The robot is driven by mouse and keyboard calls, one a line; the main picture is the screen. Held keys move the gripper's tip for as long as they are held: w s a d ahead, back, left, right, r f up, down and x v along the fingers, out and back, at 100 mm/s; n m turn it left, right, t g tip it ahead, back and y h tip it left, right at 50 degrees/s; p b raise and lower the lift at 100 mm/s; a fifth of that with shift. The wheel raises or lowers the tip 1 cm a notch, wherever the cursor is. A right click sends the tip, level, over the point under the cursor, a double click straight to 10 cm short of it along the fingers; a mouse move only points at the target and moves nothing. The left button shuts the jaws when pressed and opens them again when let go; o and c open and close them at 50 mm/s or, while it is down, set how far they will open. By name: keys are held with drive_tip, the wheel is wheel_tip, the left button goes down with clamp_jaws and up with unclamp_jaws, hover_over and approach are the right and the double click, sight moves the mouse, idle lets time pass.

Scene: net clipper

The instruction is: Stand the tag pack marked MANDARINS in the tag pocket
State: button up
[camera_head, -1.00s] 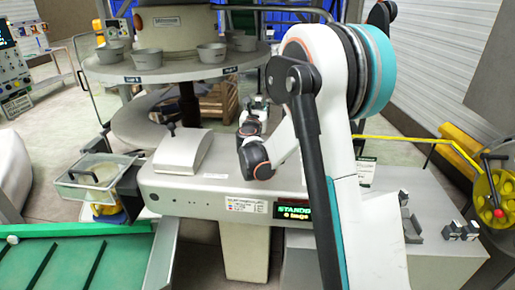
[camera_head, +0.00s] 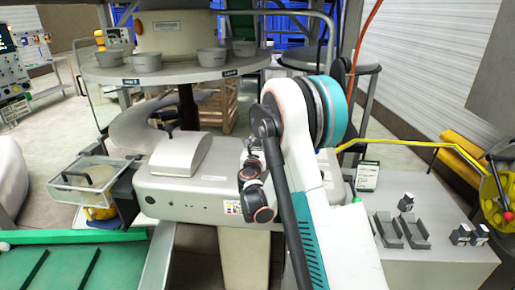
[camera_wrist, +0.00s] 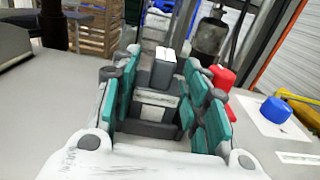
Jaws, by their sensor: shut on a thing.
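My gripper (camera_wrist: 165,100) shows in the wrist view, with teal pads on both sides shut on a small grey box with a pale top (camera_wrist: 164,68), likely a tag pack. The box's marking is not readable, so I cannot tell if it says MANDARINS. In the head view my arm largely hides the gripper, above the grey machine (camera_head: 190,195). Two grey open-topped holders (camera_head: 387,231) (camera_head: 415,230) sit on the right counter. I cannot tell whether either is the tag pocket. Small dark packs with pale faces (camera_head: 406,202) (camera_head: 460,235) (camera_head: 480,235) stand near them.
A small sign (camera_head: 367,176) stands at the counter's back. A yellow reel with a red knob (camera_head: 495,200) is at far right. A clear bin (camera_head: 90,180) and a green belt (camera_head: 60,265) are at left. The wrist view shows a blue knob (camera_wrist: 275,109) and a red part (camera_wrist: 222,77).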

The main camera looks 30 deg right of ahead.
drive_tip(key=shift+r, duration=0.1)
drive_tip(key=shift+f, duration=0.2)
drive_tip(key=o, duration=0.8)
drive_tip(key=shift+r, duration=0.1)
